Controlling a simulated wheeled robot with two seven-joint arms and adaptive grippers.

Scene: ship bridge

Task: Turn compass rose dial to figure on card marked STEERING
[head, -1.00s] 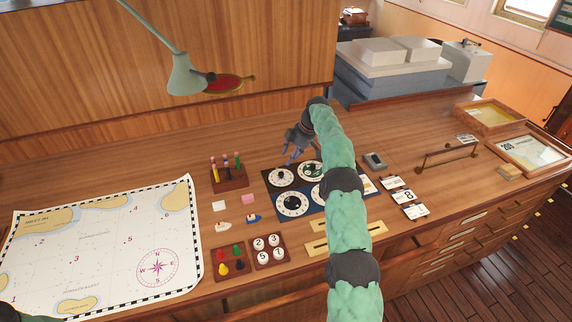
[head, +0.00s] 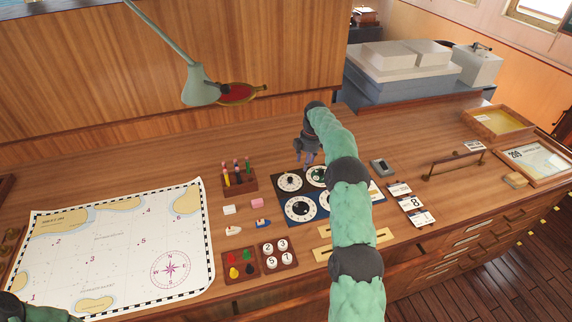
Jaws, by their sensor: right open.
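A panel of round dials lies on the desk. A white dial with a dark knob (head: 290,181) is at its upper left, and a dial with a green centre (head: 317,175) at its upper right. A larger white-ringed dial (head: 300,208) is at the lower left; the lower right dial is mostly behind my forearm. I cannot tell which is the compass rose. My right gripper (head: 308,162) is open and empty, fingers down, just behind the upper dials. Number cards (head: 412,203) lie right of the panel; their labels are unreadable, though one shows an 8.
A chart (head: 110,250) covers the left of the desk. A pen stand (head: 240,182), small blocks, boat models and peg trays (head: 240,265) lie left of the panel. A lamp (head: 200,88) hangs behind. A grey box (head: 382,167) and brass rail (head: 455,163) are right.

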